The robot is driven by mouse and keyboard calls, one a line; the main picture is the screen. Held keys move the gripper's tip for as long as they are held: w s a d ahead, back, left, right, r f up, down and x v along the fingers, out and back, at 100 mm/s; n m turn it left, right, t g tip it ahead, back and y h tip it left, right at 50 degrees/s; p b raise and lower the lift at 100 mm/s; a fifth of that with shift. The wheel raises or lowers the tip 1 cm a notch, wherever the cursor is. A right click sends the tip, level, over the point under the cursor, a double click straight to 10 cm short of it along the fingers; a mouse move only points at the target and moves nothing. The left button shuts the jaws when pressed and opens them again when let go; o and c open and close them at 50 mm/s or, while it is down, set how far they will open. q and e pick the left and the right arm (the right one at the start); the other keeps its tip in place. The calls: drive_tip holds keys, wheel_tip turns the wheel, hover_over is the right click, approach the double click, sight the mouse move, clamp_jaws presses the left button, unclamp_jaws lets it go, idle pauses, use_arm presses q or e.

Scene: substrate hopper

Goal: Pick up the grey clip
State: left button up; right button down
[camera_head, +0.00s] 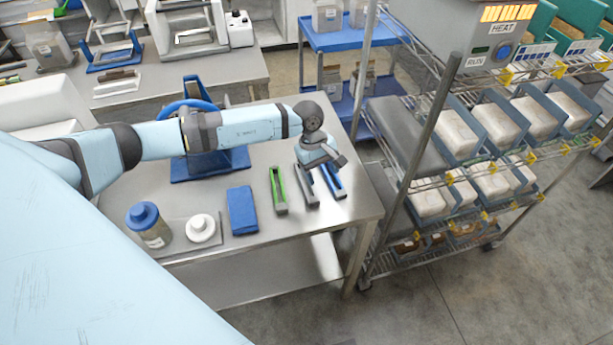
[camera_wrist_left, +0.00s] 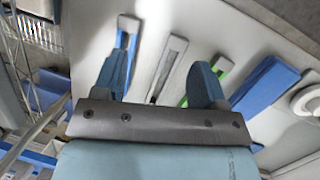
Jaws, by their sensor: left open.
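The grey clip (camera_head: 307,193) lies on the steel table between a green clip (camera_head: 278,190) and a blue clip (camera_head: 333,181). My left gripper (camera_head: 327,161) is above the far ends of the grey and blue clips in the head view, partly covering them. In the left wrist view my left gripper (camera_wrist_left: 160,80) is open and empty. The grey clip (camera_wrist_left: 170,62) shows between its two fingers, apart from them. The blue clip (camera_wrist_left: 124,42) is partly behind the left finger, and the green clip (camera_wrist_left: 218,67) is partly behind the right one. My right gripper is not in view.
A blue stand (camera_head: 209,163) is behind. The wire rack (camera_head: 440,180) with bins is right of the table edge.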

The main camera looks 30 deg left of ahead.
use_arm(q)
drive_tip(key=w+a+r+m+y, duration=0.2)
drive_tip(key=a+y, duration=0.1)
drive_tip(key=a, duration=0.5)
drive_tip(key=b, duration=0.4)
hover_over(306, 185)
drive_tip(key=f, duration=0.7)
drive_tip(key=shift+s+a+f, duration=0.15)
drive_tip(key=shift+a+f, duration=0.25)
drive_tip(key=shift+d+f, duration=0.1)
drive_tip(key=shift+f, duration=0.35)
drive_tip(key=f+b, duration=0.1)
drive_tip(key=f, duration=0.2)
drive_tip(key=shift+d+f+b, duration=0.35)
drive_tip(key=shift+f, duration=0.4)
drive_tip(key=c, duration=1)
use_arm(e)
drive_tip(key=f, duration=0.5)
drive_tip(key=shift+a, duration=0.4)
